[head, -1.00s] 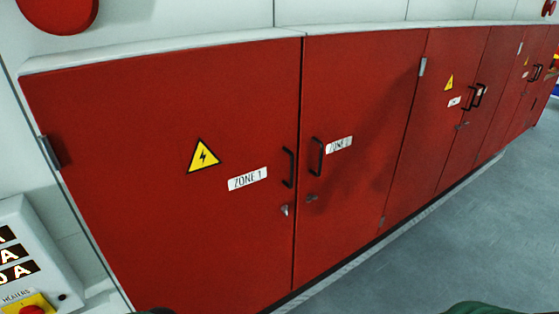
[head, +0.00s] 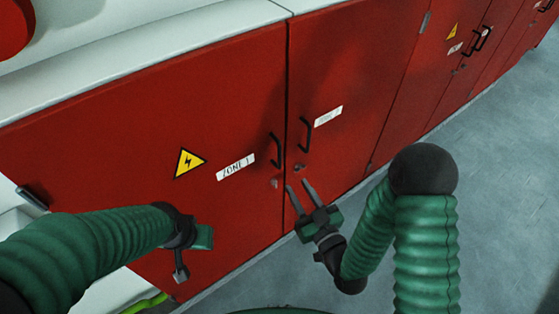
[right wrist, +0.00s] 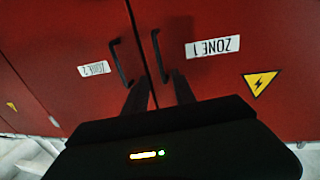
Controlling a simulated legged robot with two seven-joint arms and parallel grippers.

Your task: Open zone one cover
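The zone one cover (head: 228,120) is a red door with a ZONE 1 label (head: 236,167) and a yellow warning triangle. It is shut. Its black handle (head: 276,150) is at its right edge, with a small lock (head: 275,184) below. My right gripper (head: 300,190) is open and empty, a little below the handles and in front of the seam. The right wrist view, turned over, shows the handle (right wrist: 160,56) beyond the fingertips, apart from them. My left gripper (head: 192,262) is in front of the door's lower part; its fingers do not show clearly.
The neighbouring red door (head: 350,75) has its own handle (head: 305,134) close beside the seam. More red doors run off to the right. The grey floor (head: 480,190) is clear. A white ledge (head: 150,45) tops the doors.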

